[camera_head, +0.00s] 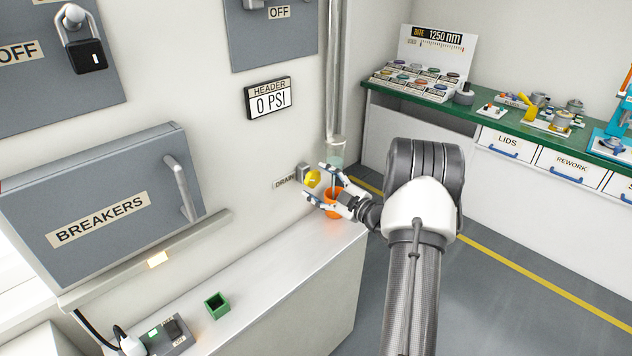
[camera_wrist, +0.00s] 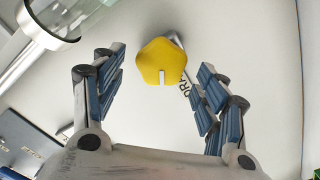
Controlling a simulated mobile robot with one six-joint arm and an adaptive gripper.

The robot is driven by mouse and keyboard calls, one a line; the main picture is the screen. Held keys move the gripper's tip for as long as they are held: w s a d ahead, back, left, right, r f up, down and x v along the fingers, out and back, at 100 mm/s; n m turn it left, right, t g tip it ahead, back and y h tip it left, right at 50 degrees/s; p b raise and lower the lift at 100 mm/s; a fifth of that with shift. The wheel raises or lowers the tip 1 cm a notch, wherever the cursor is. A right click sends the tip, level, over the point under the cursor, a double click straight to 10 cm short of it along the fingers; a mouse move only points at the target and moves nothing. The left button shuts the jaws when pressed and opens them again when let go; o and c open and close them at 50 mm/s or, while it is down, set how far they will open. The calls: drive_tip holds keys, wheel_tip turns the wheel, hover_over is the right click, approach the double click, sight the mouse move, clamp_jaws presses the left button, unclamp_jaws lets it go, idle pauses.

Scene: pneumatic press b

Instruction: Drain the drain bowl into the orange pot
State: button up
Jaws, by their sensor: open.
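The drain bowl (camera_head: 336,152) is a clear cylinder at the foot of the grey vertical pipe. Part of it also shows in the wrist view (camera_wrist: 62,18) at the top left. A yellow drain knob (camera_head: 312,178) sits on the wall beside the DRAIN label. In the wrist view the knob (camera_wrist: 161,62) has a white mark pointing down. The orange pot (camera_head: 333,203) stands on the cabinet top below the bowl, partly hidden by my gripper. My gripper (camera_head: 325,184) is open, its fingers on either side of the knob with gaps, not touching it in the wrist view.
The header display (camera_head: 268,98) reads 0 PSI. A green open box (camera_head: 217,305) stands on the grey cabinet top (camera_head: 285,280). A breakers box (camera_head: 100,205) with a handle juts from the wall at left. A green-topped workbench (camera_head: 480,117) stands at the back right.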

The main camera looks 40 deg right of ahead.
drive_tip(key=s, duration=1)
drive_tip(key=shift+d, duration=0.35)
drive_tip(key=w+a+r+m+g+h, duration=0.1)
drive_tip(key=w+a+r+g+h, duration=0.2)
drive_tip(key=w+a+r, duration=0.4)
drive_tip(key=s+a+r+m+g+h, duration=0.3)
drive_tip(key=a+r+m, duration=0.1)
drive_tip(key=a+r, duration=0.2)
drive_tip(key=s+a+f+m+g+y, duration=0.2)
drive_tip(key=s+a+m+g+y, duration=0.2)
drive_tip(key=s+a, duration=2)
drive_tip(key=s+g, duration=0.3)
drive_tip(key=shift+a+m+y, duration=0.3)
drive_tip(key=shift+m+y, duration=0.1)
idle(2.2)
